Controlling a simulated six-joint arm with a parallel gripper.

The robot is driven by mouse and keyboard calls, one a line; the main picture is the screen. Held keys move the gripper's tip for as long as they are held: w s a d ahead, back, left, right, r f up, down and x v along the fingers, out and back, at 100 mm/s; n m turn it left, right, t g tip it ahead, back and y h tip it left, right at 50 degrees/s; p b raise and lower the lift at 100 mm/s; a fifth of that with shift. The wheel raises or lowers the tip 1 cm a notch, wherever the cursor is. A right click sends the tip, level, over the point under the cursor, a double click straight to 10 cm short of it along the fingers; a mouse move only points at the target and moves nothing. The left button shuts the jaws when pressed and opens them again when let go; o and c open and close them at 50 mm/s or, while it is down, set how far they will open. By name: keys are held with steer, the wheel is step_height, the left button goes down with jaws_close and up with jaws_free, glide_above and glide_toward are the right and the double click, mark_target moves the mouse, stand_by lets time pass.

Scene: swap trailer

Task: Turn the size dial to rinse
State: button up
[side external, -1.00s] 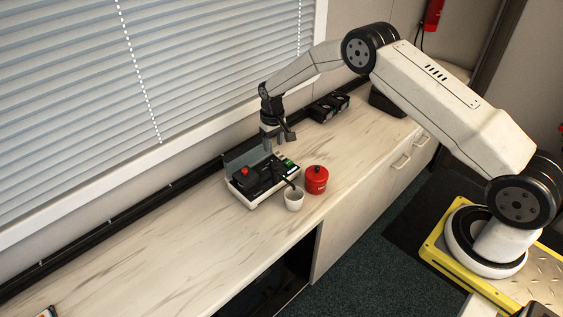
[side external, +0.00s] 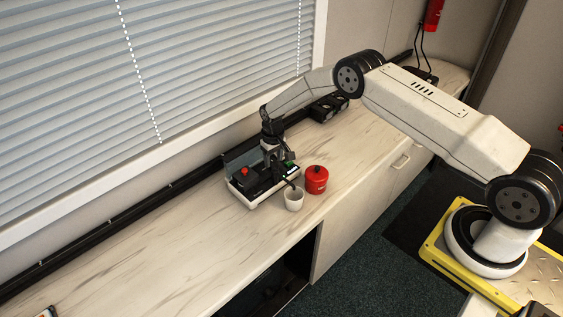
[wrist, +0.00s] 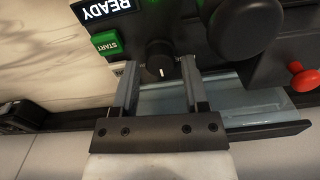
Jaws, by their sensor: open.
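The size dial (wrist: 159,59) is a round black knob with a white pointer mark, on the dark front panel of the machine (side external: 243,199). In the wrist view the mark is at the knob's lower edge; no rinse label is readable. My gripper (wrist: 158,65) is open, with one finger on each side of the dial and visible gaps between. I cannot tell whether the fingertips reach down around it. In the side view my gripper (side external: 275,163) is low over the machine and hides the dial.
A green START button (wrist: 106,43) and a READY display (wrist: 108,8) sit left of the dial. A large black knob (wrist: 245,28) and a red knob (wrist: 305,80) lie right. A white cup (side external: 294,201) and red canister (side external: 316,180) stand close by.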

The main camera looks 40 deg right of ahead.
steer(key=shift+f, duration=0.5)
jaws_close()
steer(key=shift+n, duration=0.4)
steer(key=n, duration=0.9)
stand_by(0.4)
